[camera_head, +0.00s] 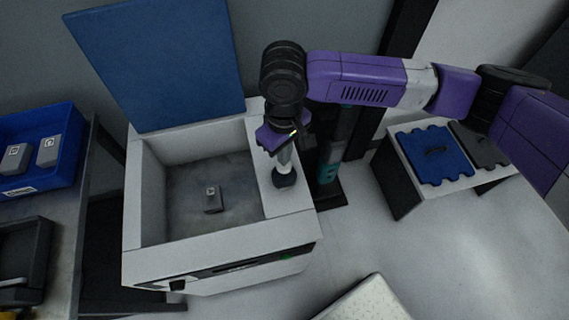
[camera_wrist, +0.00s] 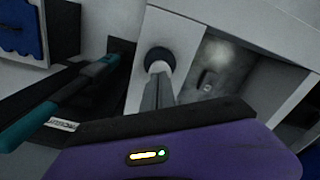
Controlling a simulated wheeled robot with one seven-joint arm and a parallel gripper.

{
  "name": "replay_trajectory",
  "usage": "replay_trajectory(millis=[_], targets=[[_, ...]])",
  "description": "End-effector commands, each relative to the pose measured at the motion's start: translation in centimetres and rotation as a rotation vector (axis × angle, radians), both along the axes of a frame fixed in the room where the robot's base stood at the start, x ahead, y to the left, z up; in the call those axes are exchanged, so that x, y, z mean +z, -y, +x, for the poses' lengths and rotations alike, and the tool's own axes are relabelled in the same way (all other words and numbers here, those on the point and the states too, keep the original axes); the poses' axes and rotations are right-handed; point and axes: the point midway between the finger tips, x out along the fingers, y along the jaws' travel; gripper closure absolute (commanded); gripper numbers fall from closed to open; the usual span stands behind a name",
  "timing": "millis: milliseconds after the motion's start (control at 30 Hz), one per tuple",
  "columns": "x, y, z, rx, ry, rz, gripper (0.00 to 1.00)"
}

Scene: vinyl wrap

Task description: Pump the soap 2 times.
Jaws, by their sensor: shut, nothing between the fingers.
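A round black piece (camera_head: 284,179), which I take to be the soap pump, stands on the right rim of a white, open-topped machine. In the wrist view the black piece (camera_wrist: 160,55) shows just beyond my fingertips, with a pale part at its centre. My gripper (camera_head: 285,164) is directly above it, pointing down, with its grey fingers shut and nothing held. The fingers also show in the wrist view (camera_wrist: 158,78). The fingertips hide part of the black piece, and I cannot tell whether they touch it.
The white machine (camera_head: 220,243) has a sunken basin with a small grey block (camera_head: 213,200) inside and a raised blue lid (camera_head: 160,65). A blue bin (camera_head: 68,165) with grey boxes stands left. A stand with a blue panel (camera_head: 432,155) is right. Open floor (camera_head: 440,255) lies front right.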

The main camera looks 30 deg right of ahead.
Motion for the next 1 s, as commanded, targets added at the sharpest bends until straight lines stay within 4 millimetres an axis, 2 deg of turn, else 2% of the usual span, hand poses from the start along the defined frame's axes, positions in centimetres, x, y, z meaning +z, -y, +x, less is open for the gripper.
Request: replay_trajectory(millis=[1000], targets=[[-2.6, 0.0, 0.0, -0.001, -0.001, 0.000, 1.00]])
